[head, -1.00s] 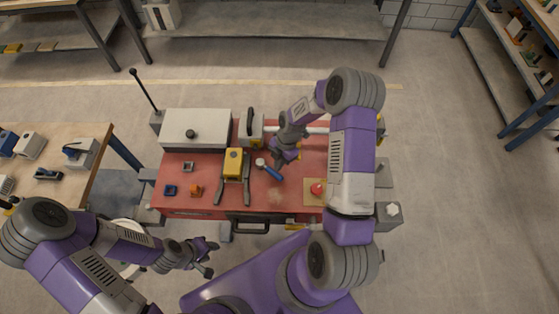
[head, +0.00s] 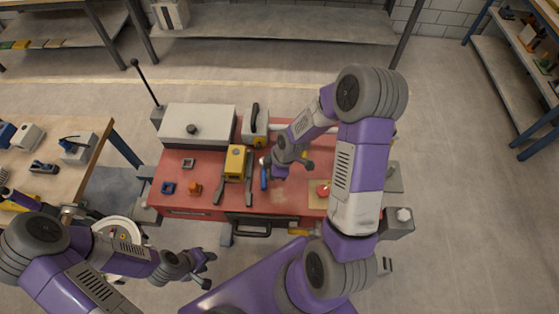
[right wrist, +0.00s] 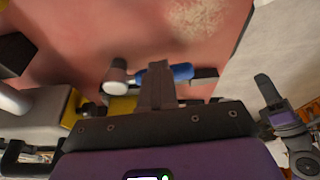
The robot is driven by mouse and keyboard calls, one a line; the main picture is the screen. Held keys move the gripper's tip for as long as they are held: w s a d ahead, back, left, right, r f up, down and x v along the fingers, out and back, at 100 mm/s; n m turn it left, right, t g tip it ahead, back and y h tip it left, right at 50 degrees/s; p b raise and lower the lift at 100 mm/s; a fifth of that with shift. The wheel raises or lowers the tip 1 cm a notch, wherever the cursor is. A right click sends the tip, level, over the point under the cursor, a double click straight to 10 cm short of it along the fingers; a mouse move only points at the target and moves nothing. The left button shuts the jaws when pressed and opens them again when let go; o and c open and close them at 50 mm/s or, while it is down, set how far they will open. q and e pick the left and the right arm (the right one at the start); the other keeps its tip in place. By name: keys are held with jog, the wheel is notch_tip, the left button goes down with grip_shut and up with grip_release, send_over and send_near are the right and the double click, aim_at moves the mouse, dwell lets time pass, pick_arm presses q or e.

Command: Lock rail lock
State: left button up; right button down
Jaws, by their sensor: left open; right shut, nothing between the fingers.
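A small lever with a blue handle (head: 264,179) and a pale round head sits on the red bench, just right of a yellow block. In the head view its handle points toward the bench's front edge. It looks like the rail lock, though no label shows. My right gripper (head: 284,157) is shut and empty, low over the bench beside the lever. In the right wrist view its fingers (right wrist: 156,74) overlap the blue handle (right wrist: 180,72); whether they touch cannot be told. My left gripper (head: 209,269) is open and empty, in front of the bench's left part.
The yellow block (head: 236,160) on dark rails stands left of the lever. A grey unit with a black handle (head: 255,124) and a white box (head: 198,128) stand behind. A red button (head: 323,191) lies to the right. Bare red surface (head: 280,205) lies in front.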

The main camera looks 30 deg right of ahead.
jog(key=shift+a, duration=0.3)
dwell(0.5)
jog(key=shift+s+d, duration=0.1)
jog(key=shift+d, duration=0.1)
jog(key=d, duration=0.1)
jog(key=s+d+r, duration=0.2)
jog(key=shift+s+d+p, duration=0.1)
jog(key=shift+d+p, duration=0.15)
jog(key=shift+p, duration=0.1)
jog(key=p+v, duration=0.1)
jog(key=v, duration=0.7)
jog(key=shift+r, duration=0.4)
